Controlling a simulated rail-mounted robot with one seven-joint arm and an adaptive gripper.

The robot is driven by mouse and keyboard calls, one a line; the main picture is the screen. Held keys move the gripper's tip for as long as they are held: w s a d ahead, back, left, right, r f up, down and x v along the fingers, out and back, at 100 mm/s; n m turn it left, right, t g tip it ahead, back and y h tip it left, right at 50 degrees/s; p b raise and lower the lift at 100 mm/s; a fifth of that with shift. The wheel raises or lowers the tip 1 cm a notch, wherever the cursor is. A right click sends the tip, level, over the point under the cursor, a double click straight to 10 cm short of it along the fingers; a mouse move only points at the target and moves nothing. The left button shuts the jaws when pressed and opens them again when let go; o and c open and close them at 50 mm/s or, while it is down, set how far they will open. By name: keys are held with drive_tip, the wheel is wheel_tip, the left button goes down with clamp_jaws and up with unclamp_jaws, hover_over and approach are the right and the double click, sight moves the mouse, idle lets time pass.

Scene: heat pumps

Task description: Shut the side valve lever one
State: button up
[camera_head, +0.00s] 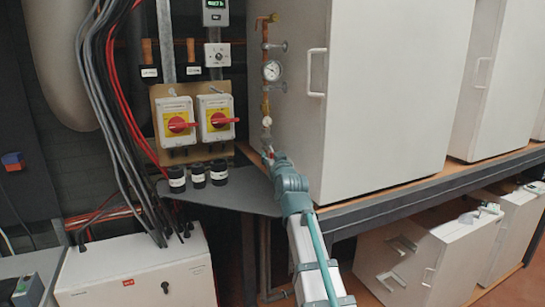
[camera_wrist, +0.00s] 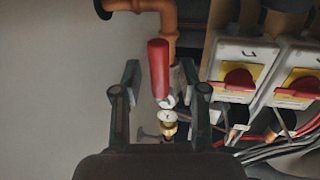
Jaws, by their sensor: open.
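A red valve lever (camera_wrist: 158,68) stands upright in the middle of the wrist view, below a copper pipe (camera_wrist: 158,10). A small brass fitting (camera_wrist: 169,128) shows under its lower end. My gripper (camera_wrist: 161,82) is open, with one finger on each side of the lever and visible gaps between. In the head view my gripper (camera_head: 268,153) is at the lower end of the vertical copper pipe (camera_head: 265,100), beside the white cabinet. There the lever is too small and covered to make out.
A pressure gauge (camera_head: 272,71) sits higher on the pipe. Two red-and-yellow rotary switches (camera_head: 178,124) are on a panel to the left. The large white cabinet (camera_head: 385,90) stands close on the right. A grey shelf plate (camera_head: 225,196) lies below.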

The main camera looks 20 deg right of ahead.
clamp_jaws()
